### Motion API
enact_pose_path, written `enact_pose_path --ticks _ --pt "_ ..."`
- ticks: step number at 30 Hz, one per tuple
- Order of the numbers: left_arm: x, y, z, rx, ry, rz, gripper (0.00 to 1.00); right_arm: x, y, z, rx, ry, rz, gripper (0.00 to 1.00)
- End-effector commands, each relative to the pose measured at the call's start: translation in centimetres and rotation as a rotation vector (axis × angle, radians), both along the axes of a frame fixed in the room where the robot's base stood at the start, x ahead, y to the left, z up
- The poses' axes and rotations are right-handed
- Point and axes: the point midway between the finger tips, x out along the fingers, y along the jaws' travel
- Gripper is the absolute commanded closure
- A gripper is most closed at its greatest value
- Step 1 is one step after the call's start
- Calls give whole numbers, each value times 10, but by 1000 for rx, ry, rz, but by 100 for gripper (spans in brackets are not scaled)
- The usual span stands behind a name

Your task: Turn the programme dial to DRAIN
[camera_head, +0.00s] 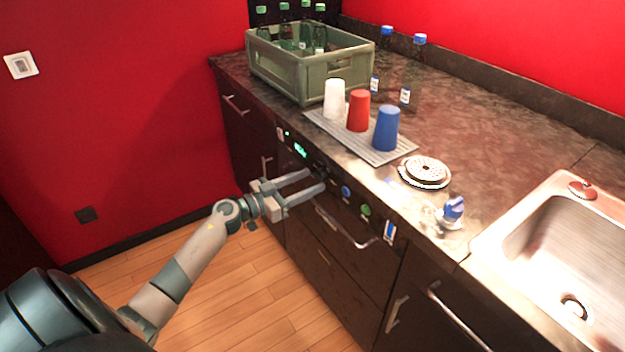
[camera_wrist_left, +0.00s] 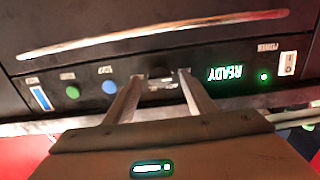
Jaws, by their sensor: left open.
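The dark programme dial (camera_wrist_left: 161,86) is on the black control panel of the appliance under the worktop. In the left wrist view, which shows the panel upside down, it lies between my finger ends. My left gripper (camera_head: 315,180) is open in front of the panel; its fingers also straddle the dial in the left wrist view (camera_wrist_left: 162,77). I cannot tell whether they touch it. The dial's pointer and the small labels are too dark to read. The green display (camera_wrist_left: 225,73) reads READY; it also shows in the head view (camera_head: 300,150). My right gripper is not in view.
Beside the dial are a blue button (camera_head: 346,192), a green button (camera_head: 365,210) and a blue-and-white strip (camera_head: 390,231). A drawer handle (camera_head: 345,230) lies below. Cups stand on a grey mat (camera_head: 382,158) above. A green crate (camera_head: 290,75) and a sink (camera_head: 565,235) flank the worktop.

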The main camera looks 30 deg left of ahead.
Motion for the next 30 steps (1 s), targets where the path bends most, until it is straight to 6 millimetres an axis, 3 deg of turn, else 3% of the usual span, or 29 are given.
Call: enact_pose_path --ticks 6,17,22,30 --pt "16 -6 0 -1 0 0 50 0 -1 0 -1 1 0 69" --pt "18 -8 0 -1 1 0 50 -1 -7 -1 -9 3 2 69" --pt "18 -8 0 0 0 0 88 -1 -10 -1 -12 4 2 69" --pt "18 -7 0 8 -2 -1 91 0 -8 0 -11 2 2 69"
